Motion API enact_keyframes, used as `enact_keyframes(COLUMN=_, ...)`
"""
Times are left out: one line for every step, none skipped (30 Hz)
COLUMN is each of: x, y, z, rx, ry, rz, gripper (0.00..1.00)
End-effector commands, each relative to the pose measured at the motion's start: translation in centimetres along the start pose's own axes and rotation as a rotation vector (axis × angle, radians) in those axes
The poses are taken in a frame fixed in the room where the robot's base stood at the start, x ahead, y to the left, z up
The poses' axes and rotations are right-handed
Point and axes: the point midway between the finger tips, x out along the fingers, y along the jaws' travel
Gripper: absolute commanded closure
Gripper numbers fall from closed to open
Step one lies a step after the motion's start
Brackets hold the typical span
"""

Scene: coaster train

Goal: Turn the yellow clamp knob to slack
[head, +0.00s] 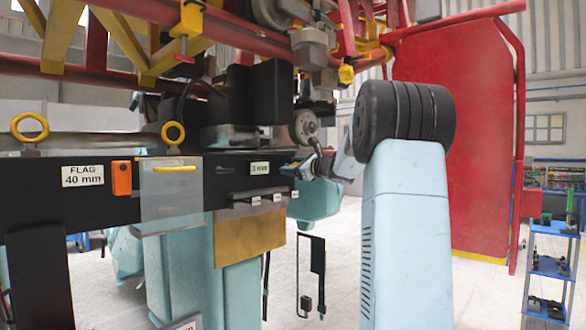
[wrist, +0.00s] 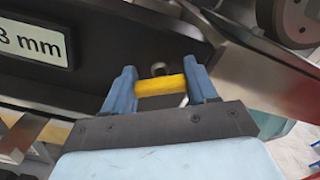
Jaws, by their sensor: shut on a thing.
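The yellow clamp knob (wrist: 161,85) is a short yellow bar in front of the black beam, below a small round metal part. In the wrist view my gripper (wrist: 161,84) has its two blue fingers against the two ends of the bar, shut on it. The bar lies close to level in that view. In the head view my gripper (head: 298,168) reaches the right end of the black beam (head: 232,172), just right of the "3 mm" label (head: 260,168). The knob cannot be made out there between the fingers.
The label also shows in the wrist view (wrist: 32,40). A grey wheel (head: 304,126) sits just above my gripper. A clear plate (head: 171,200) with a yellow handle hangs further left. A red panel (head: 482,140) and blue shelf (head: 553,265) stand at right.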

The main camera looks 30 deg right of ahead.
Motion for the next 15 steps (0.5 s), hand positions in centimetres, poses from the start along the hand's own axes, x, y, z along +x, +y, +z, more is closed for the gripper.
enact_keyframes(x=-0.06, y=-0.14, z=0.18, rx=-0.045, ry=-0.001, rz=-0.003, gripper=0.73)
enact_keyframes(x=-0.04, y=-0.11, z=0.19, rx=-0.073, ry=-0.001, rz=-0.003, gripper=0.73)
enact_keyframes(x=-0.01, y=-0.05, z=0.22, rx=-0.112, ry=-0.002, rz=-0.002, gripper=0.73)
enact_keyframes(x=-0.02, y=-0.04, z=0.20, rx=-0.140, ry=-0.002, rz=-0.003, gripper=0.73)
enact_keyframes(x=-0.03, y=-0.04, z=0.19, rx=-0.168, ry=-0.002, rz=-0.003, gripper=0.73)
enact_keyframes(x=-0.02, y=0.00, z=0.21, rx=-0.206, ry=-0.002, rz=-0.003, gripper=0.73)
enact_keyframes(x=0.00, y=0.03, z=0.21, rx=-0.234, ry=-0.002, rz=-0.002, gripper=0.73)
enact_keyframes(x=0.00, y=0.05, z=0.21, rx=-0.263, ry=-0.002, rz=-0.002, gripper=0.73)
enact_keyframes(x=0.00, y=0.07, z=0.20, rx=-0.301, ry=-0.002, rz=-0.002, gripper=0.73)
enact_keyframes(x=0.00, y=0.09, z=0.20, rx=-0.329, ry=-0.003, rz=-0.002, gripper=0.73)
enact_keyframes(x=0.00, y=0.12, z=0.20, rx=-0.357, ry=-0.003, rz=-0.002, gripper=0.73)
enact_keyframes(x=0.01, y=0.15, z=0.18, rx=-0.396, ry=-0.003, rz=-0.002, gripper=0.73)
enact_keyframes(x=0.02, y=0.18, z=0.18, rx=-0.424, ry=-0.003, rz=-0.001, gripper=0.73)
enact_keyframes(x=0.03, y=0.21, z=0.18, rx=-0.452, ry=-0.003, rz=-0.001, gripper=0.73)
enact_keyframes(x=0.02, y=0.22, z=0.16, rx=-0.491, ry=-0.002, rz=-0.001, gripper=0.73)
